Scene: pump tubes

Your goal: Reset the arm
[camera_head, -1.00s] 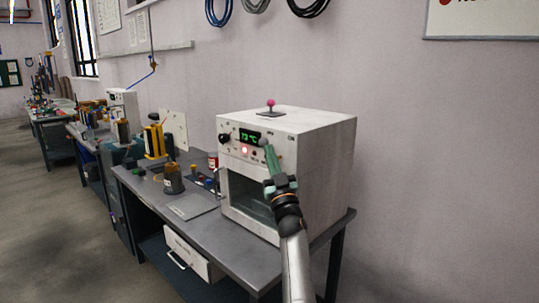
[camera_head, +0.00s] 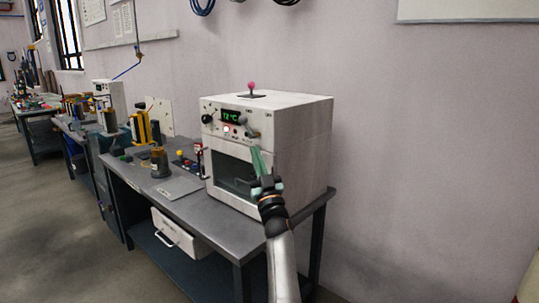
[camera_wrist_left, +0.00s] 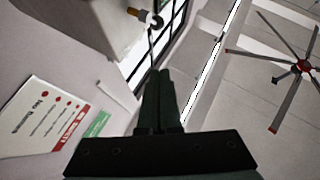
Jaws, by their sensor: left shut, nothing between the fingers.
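My left gripper (camera_head: 257,160) is in front of the white box-shaped machine (camera_head: 305,150), below its control panel (camera_head: 230,121) and in front of its dark window. Its greenish fingers are together and point up, with nothing between them. In the left wrist view the shut dark fingers (camera_wrist_left: 160,80) point up the picture, and part of a white housing with a round knob (camera_wrist_left: 153,19) shows beyond them. I cannot tell whether the fingers touch the machine. My right gripper is not in view.
The machine stands on a grey workbench (camera_head: 190,212). A red-topped joystick (camera_head: 252,88) is on its top. A brown jar (camera_head: 160,163) and a yellow-framed spool device (camera_head: 141,128) stand to the left. A white drawer (camera_head: 178,237) hangs below. Floor at left is clear.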

